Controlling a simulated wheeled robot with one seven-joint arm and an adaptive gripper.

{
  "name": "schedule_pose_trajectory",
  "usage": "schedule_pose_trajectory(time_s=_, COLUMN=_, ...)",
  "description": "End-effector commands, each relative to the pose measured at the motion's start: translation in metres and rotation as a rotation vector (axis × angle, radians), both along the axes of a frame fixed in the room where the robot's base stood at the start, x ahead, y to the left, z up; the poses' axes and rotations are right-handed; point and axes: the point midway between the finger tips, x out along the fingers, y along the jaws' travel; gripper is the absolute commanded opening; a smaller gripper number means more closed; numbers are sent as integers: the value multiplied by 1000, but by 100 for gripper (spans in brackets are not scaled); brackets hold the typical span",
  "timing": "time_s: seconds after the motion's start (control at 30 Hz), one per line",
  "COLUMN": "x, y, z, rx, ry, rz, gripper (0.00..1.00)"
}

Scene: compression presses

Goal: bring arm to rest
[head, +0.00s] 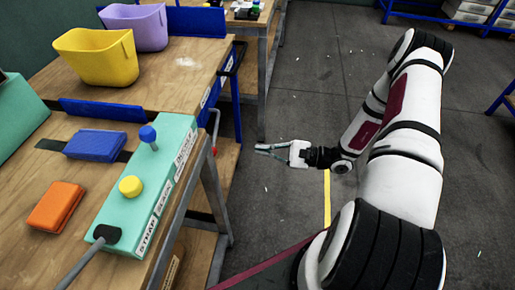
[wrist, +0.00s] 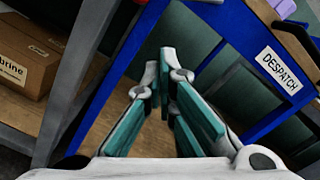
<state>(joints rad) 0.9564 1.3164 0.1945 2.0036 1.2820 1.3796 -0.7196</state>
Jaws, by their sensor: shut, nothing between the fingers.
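My gripper (head: 271,151) is at the end of my arm in the head view, out over the open floor to the right of the workbench. It is apart from the bench and touches nothing. My arm reaches from the lower right, up and bent back toward the picture's middle. In the wrist view the gripper's teal-padded fingers (wrist: 162,75) come together at their tips with nothing between them.
The bench at left holds a teal control box (head: 147,185), a blue block (head: 96,145), an orange block (head: 56,206), a yellow bin (head: 98,58) and a purple bin (head: 137,27). A cardboard box (wrist: 30,55) sits on a shelf. Floor at right is clear.

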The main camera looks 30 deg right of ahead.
Motion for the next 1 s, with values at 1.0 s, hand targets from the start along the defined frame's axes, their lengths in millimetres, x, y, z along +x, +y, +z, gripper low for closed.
schedule_pose_trajectory(time_s=1.0, x=-36, y=54, z=131, rx=-316, ry=-71, rz=518, gripper=0)
